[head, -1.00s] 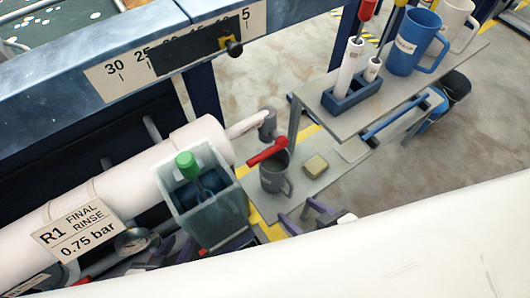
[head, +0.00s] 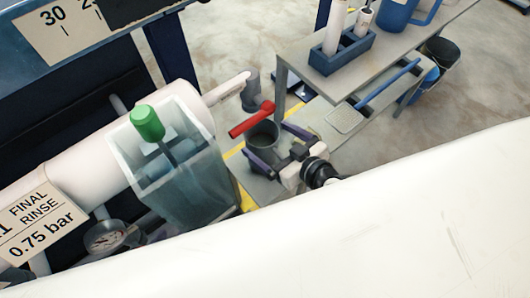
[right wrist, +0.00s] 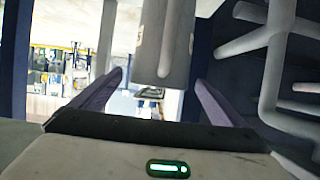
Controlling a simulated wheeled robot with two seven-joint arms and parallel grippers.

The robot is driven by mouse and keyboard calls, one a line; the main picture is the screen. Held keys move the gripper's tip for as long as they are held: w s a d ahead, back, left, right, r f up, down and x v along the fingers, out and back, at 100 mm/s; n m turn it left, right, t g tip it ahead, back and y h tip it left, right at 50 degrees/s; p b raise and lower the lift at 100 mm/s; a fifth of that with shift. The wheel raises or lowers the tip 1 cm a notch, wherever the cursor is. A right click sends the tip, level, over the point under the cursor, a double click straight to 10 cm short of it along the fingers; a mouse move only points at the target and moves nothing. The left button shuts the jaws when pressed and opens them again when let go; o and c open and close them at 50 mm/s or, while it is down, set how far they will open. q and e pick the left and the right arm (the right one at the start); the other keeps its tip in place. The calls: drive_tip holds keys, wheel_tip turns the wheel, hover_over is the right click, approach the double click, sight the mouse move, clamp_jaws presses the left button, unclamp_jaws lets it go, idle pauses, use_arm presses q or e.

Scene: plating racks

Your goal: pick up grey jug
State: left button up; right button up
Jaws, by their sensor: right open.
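The grey jug (head: 263,133) stands open-topped on the low grey shelf in the head view. My right gripper (head: 265,139) is open, with one purple finger on each side of the jug. I cannot tell whether the fingers touch it. The gripper hides the lower part of the jug and its handle. In the right wrist view a grey upright shape, which looks like the jug (right wrist: 150,35), is ahead between the open fingers (right wrist: 160,85). My left gripper is not in view.
A red lever (head: 251,119) lies close above the jug, near the white pipe's outlet (head: 228,88). A clear tank (head: 185,190) with a green-topped handle stands to the left. A bench (head: 300,55) with a blue holder (head: 342,52) is behind. Grey pipes (right wrist: 275,60) show at right in the wrist view.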

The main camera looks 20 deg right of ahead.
drive_tip(key=x, duration=0.2)
drive_tip(key=shift+w+f, duration=0.15)
drive_tip(key=shift+w, duration=0.1)
